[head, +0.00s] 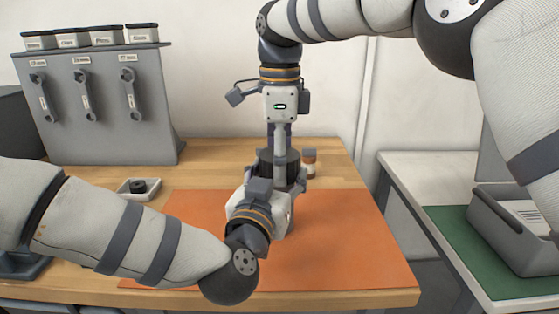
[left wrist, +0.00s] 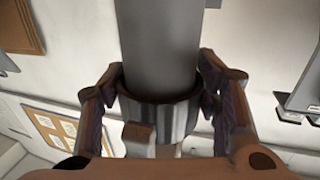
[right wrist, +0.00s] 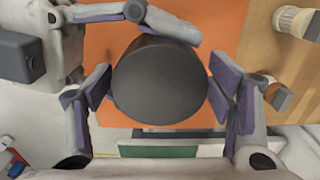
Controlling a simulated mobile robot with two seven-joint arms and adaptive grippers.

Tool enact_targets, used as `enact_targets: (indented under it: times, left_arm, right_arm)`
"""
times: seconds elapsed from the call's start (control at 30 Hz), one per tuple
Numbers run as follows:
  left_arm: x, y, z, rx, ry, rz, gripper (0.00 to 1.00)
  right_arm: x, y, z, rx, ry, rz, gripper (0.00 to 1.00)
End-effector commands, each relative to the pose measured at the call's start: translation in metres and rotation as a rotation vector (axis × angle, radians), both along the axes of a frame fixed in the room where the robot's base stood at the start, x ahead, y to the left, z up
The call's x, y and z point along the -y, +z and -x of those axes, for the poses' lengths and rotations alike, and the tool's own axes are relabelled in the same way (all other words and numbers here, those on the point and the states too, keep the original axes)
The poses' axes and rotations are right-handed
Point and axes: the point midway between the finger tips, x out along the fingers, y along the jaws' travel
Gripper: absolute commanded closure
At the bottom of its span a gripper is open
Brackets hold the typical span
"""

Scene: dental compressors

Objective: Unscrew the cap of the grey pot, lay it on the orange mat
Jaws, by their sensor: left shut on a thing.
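The orange mat (head: 350,245) covers the front of the wooden table. My left gripper (head: 285,185) is low over the mat, shut around the grey pot, most of which it hides in the head view. The left wrist view shows a grey cylinder (left wrist: 158,45) rising from between the fingers. The dark round cap (right wrist: 160,80) is on top, seen from above in the right wrist view. My right gripper (right wrist: 160,92) points down with a finger on each side of the cap. Its pads look very near the rim; contact cannot be made out.
A small bottle (head: 309,162) stands behind the pot at the right. A white tray (head: 138,189) with a dark ring is left of the mat. A grey rack (head: 100,105) holds hanging tools at the back left. The mat's right part is clear.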

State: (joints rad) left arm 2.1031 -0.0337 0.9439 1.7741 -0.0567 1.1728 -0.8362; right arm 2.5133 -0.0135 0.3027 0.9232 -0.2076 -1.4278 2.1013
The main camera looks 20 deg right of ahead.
Motion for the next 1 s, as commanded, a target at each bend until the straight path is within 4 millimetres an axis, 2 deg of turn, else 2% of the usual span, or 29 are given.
enact_targets:
  times: [0.27,0.53,0.77,0.8,0.9,1.0]
  left_arm:
    - [0.000,0.000,0.000,-0.001,0.000,-0.001,1.00]
    - [0.000,0.000,0.000,-0.001,0.000,-0.001,1.00]
    - [0.000,0.000,0.000,-0.001,0.000,-0.001,1.00]
    - [0.000,0.000,0.000,-0.001,0.000,-0.001,0.41]
    - [0.000,0.000,0.000,-0.001,0.000,-0.001,0.20]
    - [0.000,0.000,0.000,0.000,0.000,0.000,0.20]
  right_arm:
    - [0.000,0.001,0.000,0.000,0.000,0.000,0.21]
    - [0.000,0.040,-0.001,0.002,0.000,0.002,0.21]
    - [0.000,0.045,0.000,-0.001,0.001,0.001,0.21]
    - [0.000,0.045,0.000,-0.001,0.000,0.000,0.21]
    - [0.000,0.045,0.000,-0.001,0.000,0.000,0.21]
    - [0.000,0.045,0.000,-0.001,0.000,0.000,0.21]
